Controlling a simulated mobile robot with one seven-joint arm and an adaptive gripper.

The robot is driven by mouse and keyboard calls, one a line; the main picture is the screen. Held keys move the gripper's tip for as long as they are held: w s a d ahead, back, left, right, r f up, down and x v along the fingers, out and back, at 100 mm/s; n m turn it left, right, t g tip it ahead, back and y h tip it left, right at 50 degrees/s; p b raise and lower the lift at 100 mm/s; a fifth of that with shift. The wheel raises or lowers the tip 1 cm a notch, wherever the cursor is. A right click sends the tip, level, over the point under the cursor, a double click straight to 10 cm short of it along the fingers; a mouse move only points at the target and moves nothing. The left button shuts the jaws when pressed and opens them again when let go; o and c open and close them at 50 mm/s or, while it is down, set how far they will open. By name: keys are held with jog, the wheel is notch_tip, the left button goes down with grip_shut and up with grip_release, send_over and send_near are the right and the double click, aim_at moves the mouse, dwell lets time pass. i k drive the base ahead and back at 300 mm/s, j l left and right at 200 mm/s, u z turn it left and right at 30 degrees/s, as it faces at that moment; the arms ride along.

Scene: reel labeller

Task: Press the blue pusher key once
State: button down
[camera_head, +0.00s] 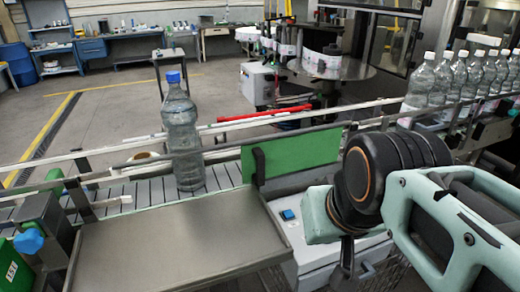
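The blue pusher key (288,214) is a small blue square on the top of a white control box (320,252), right of the metal tray. My arm comes in from the right above the box. My gripper (346,268) points down over the right part of the box, to the right of and nearer than the key, and seems apart from it. Its fingers are dark and partly hidden, so I cannot tell whether they are open or shut. A green pusher plate (310,153) with a black handle stands upright at the conveyor edge behind the key.
A clear bottle (182,135) with a blue cap stands on the conveyor (145,193), left of the plate. An empty metal tray (180,240) lies in front. Several white-capped bottles (425,85) stand at the right. A blue knob (28,241) is at the far left.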

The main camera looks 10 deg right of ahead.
aim_at(288, 214)
jog(key=i+l, duration=0.1)
jog(key=l, duration=0.65)
jog(key=i+l, duration=0.1)
jog(key=l, duration=0.6)
jog(key=u, duration=1.65)
jog(key=k, duration=0.15)
jog(key=i, duration=0.15)
